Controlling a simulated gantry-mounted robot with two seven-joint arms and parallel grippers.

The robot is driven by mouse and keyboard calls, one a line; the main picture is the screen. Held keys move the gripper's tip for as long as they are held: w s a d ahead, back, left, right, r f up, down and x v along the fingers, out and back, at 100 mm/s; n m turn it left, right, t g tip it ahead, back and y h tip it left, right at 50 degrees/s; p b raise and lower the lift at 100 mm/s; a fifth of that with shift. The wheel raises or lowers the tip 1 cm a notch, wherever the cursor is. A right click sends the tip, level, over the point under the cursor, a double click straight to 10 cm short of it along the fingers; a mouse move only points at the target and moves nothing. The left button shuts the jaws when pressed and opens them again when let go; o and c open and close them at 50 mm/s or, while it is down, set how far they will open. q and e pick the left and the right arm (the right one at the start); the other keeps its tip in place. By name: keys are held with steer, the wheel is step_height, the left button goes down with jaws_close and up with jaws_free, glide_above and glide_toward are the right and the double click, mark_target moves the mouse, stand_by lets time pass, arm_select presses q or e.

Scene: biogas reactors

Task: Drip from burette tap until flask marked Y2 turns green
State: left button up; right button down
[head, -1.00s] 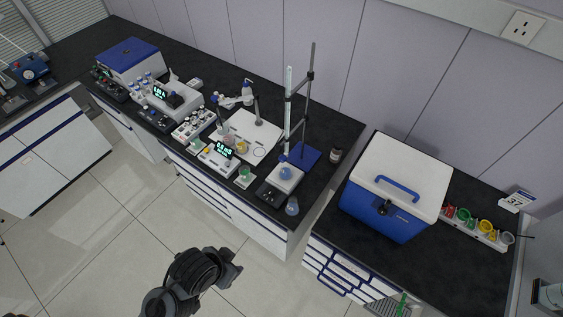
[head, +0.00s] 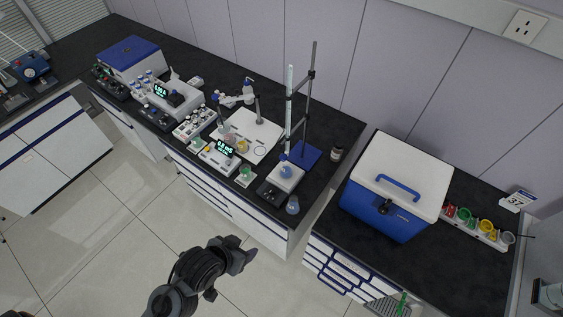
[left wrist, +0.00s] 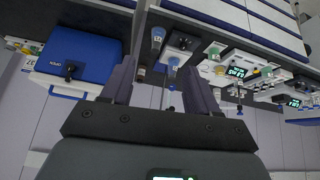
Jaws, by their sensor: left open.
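The burette (head: 289,105) is a tall pale tube clamped upright on a rod stand with a blue base (head: 310,157). A small blue part that looks like its tap (head: 283,157) is at its lower end. Beneath it a flask with blue liquid (head: 286,171) stands on a white stirrer plate. A second blue flask (head: 292,206) stands at the bench's front corner. I cannot read which flask is Y2. My left gripper (head: 247,255) is open and empty, in front of the bench and apart from it. Its fingers (left wrist: 160,80) spread in the left wrist view. My right gripper is not in view.
A blue and white cooler (head: 390,190) stands on the right bench, beside a rack of colored funnels or flasks (head: 478,226). A white plate with a stand (head: 246,135), a display unit (head: 219,158) and a brown bottle (head: 336,154) are near the burette. The floor ahead of the bench is clear.

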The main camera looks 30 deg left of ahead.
arm_select(q)
steer(key=w+f+n+t+b, duration=0.1)
steer(key=w+f+t+b, duration=0.25)
steer(key=w+f, duration=0.45)
steer(key=m+t+h+b, duration=0.2)
steer(key=m+t+b, duration=0.45)
steer(key=b, duration=0.75)
glide_toward(282, 159)
steer(key=shift+n+t, duration=0.6)
steer(key=shift+n, duration=0.25)
steer(key=w, duration=0.6)
steer(key=w+d+f, duration=0.1)
steer(key=w, duration=0.2)
steer(key=shift+d+f+b, duration=0.1)
steer(key=shift+b, duration=0.2)
steer(key=c, duration=1)
steer(key=shift+c, duration=0.2)
